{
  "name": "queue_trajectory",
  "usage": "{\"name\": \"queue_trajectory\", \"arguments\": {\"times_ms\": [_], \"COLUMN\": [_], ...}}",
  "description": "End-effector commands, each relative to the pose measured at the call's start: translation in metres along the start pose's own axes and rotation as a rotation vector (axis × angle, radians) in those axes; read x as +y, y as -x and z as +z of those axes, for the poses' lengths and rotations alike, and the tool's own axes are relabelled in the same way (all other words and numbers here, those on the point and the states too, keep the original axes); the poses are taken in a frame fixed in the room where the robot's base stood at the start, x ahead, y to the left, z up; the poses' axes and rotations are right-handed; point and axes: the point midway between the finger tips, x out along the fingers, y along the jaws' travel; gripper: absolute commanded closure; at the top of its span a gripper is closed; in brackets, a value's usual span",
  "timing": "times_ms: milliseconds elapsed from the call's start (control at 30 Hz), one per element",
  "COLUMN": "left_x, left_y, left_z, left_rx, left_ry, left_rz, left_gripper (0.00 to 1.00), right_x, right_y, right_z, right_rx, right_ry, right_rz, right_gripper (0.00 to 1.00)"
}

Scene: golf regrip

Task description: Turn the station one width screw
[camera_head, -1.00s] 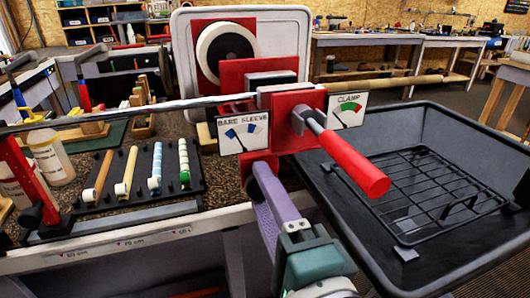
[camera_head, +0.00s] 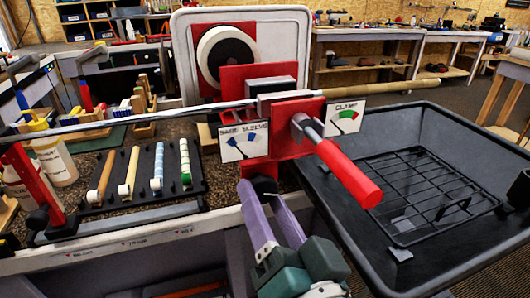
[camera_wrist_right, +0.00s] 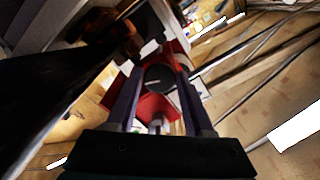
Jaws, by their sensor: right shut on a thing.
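The red clamp station (camera_head: 296,112) stands at the bench edge with a long red-handled lever (camera_head: 348,172) pointing toward me. A dark round knob, which looks like the width screw (camera_head: 263,187), sits under it, partly hidden by my fingers. My right gripper (camera_head: 264,196) reaches up from below with its two purple fingers on either side of the knob, shut on it. In the right wrist view the black knob (camera_wrist_right: 160,78) lies between the two fingertips. A "BARE SLEEVE" dial (camera_head: 244,142) and a "CLAMP" dial (camera_head: 345,117) flank the station. My left gripper is not in view.
A long metal shaft (camera_head: 150,118) runs across through the station. A black tray with a wire rack (camera_head: 430,190) stands at the right. A black holder (camera_head: 143,190) with several grips and bottles (camera_head: 54,158) lie left on the bench.

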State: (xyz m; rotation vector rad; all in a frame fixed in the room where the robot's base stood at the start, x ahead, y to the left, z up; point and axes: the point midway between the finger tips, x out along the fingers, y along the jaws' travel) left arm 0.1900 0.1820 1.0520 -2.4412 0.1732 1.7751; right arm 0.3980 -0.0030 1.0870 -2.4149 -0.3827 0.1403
Motion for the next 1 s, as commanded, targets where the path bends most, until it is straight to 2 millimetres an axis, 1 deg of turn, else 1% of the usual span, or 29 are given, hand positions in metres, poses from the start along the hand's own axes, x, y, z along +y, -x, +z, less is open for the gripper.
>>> {"name": "queue_trajectory", "arguments": {"times_ms": [200,433,633,1000], "left_x": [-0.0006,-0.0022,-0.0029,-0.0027], "left_y": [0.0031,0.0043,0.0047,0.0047], "left_z": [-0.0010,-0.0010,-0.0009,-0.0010], "left_rx": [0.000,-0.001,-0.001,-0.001], "left_ry": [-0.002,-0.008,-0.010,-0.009], "left_rz": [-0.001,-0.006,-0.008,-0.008], "left_gripper": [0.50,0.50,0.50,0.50], "right_x": [0.0000,0.0003,0.0005,0.0006], "right_y": [-0.0002,-0.0002,-0.0002,-0.0002], "right_z": [-0.0008,-0.0009,-0.0008,-0.0008], "right_rx": [0.001,0.002,0.002,0.003], "right_ry": [0.142,0.234,0.265,0.269], "right_rz": [0.000,-0.001,-0.001,-0.001], "right_gripper": [1.00,1.00,1.00,1.00]}}
